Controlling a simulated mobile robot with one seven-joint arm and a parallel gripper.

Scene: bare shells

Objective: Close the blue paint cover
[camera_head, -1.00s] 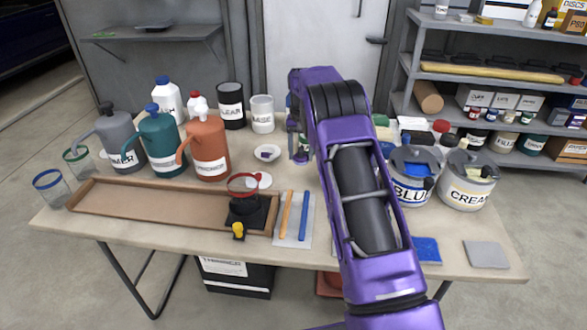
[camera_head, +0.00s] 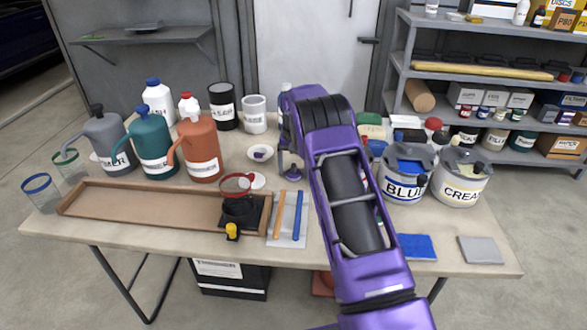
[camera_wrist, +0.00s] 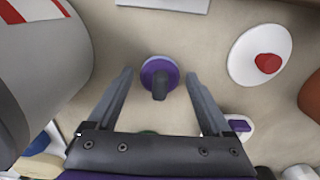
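The paint can marked BLUE (camera_head: 402,190) stands on the right of the table in the head view. Its grey top shows a patch of blue (camera_head: 411,166), but I cannot clearly make out a cover there. My gripper (camera_wrist: 160,92) is open and empty in the wrist view, pointing down at the table. A small purple disc with a dark knob (camera_wrist: 160,79) lies on the table between and beyond the fingertips, apart from them. In the head view my arm hides part of the table left of the BLUE can, and the gripper is mostly hidden.
A can marked CREAM (camera_head: 461,179) stands right of the BLUE can. A white disc with a red knob (camera_wrist: 267,62) lies beside the purple one. A blue pad (camera_head: 415,246) lies at the front.

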